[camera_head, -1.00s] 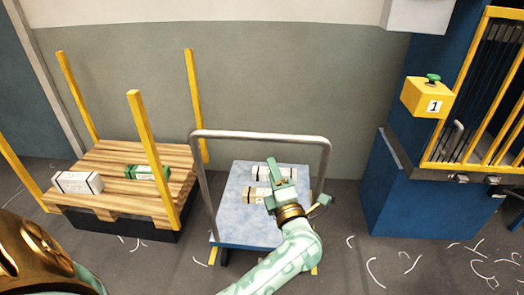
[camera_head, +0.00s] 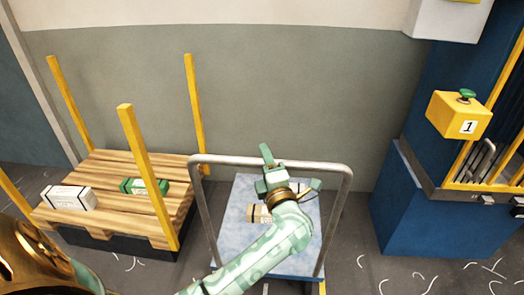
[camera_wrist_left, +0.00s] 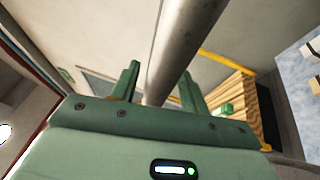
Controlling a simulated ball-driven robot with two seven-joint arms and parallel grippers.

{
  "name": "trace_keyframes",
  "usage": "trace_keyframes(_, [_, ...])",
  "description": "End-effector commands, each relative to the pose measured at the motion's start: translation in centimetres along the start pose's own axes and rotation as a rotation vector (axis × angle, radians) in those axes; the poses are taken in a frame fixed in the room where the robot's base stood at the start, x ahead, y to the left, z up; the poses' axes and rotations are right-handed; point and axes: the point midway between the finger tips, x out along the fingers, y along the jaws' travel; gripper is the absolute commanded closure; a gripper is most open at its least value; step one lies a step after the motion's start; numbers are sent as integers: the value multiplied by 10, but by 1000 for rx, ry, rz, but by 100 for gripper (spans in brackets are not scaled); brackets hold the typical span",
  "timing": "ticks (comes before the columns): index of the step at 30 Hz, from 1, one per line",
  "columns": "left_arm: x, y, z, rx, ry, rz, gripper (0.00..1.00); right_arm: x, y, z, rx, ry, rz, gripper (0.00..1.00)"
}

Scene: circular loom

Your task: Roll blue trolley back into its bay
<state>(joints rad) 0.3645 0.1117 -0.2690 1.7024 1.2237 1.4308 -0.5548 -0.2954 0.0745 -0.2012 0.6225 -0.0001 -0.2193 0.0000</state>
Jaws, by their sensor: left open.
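The blue trolley (camera_head: 235,225) stands in the middle of the head view, with a grey tube handle (camera_head: 215,160) arching over its deck. A tan box (camera_head: 258,214) lies on the deck; a white box (camera_head: 299,187) is partly hidden by my arm. My left gripper (camera_head: 277,172) is open and overlaps the handle's top bar in the head view. In the left wrist view the handle tube (camera_wrist_left: 185,45) runs between the two open fingers (camera_wrist_left: 160,90); I cannot tell whether they touch it. My right gripper is not in view. I cannot make out a marked bay.
A wooden pallet (camera_head: 110,170) with yellow corner posts stands left, carrying a white box (camera_head: 68,197) and a green box (camera_head: 144,187). A blue machine base (camera_head: 410,215) and a yellow button box (camera_head: 458,115) are right. Grey floor (camera_head: 350,240) lies between trolley and machine, with pale scraps.

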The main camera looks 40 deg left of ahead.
Motion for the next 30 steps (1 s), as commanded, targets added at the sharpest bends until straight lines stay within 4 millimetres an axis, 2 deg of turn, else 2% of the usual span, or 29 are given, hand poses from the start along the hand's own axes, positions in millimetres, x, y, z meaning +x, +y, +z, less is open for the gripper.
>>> trace_keyframes(11, [2, 2, 0, 0, -1, 1, 55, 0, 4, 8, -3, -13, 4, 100])
trace_keyframes(15, [2, 2, 0, 0, 0, 0, 94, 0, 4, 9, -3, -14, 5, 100])
trace_keyframes(16, [2, 1, 0, 0, 0, 0, 100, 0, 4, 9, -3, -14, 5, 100])
trace_keyframes(30, [2, 1, 0, 0, 0, -1, 100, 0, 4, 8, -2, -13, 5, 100])
